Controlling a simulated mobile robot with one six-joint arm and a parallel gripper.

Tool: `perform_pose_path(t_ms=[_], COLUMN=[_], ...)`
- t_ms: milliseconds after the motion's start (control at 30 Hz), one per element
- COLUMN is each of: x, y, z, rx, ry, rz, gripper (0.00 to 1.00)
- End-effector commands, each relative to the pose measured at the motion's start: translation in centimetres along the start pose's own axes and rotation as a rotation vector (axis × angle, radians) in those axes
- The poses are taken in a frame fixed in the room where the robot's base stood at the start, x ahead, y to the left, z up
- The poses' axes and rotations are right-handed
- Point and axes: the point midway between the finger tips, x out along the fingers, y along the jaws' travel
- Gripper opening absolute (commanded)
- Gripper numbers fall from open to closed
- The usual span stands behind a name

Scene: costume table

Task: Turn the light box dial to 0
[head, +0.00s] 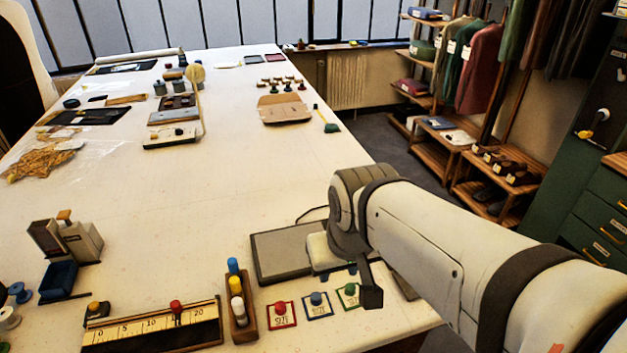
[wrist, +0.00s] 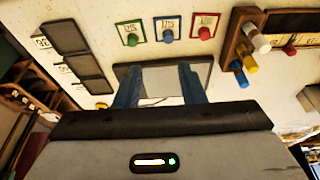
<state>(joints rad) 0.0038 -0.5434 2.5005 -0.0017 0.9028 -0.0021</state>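In the wrist view the panel (wrist: 160,74) shows behind and between the fingers.
Red, blue and green size cards with knobs (head: 317,303) lie in front of my gripper. A wooden peg rack (head: 241,318) and a numbered scale board (head: 152,330) stand to the left. Dark labelled plates (wrist: 75,55) lie near the table edge. The table's middle is clear.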

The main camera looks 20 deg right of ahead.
Motion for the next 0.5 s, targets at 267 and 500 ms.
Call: perform_pose_path(t_ms=[267, 500], x=[0.1, 1.6], y=[0.1, 1.4], z=[-0.5, -6.6], rx=[0.016, 0.198], ry=[-0.006, -0.072], rz=[0.001, 0.017], gripper=[0.44, 0.44])
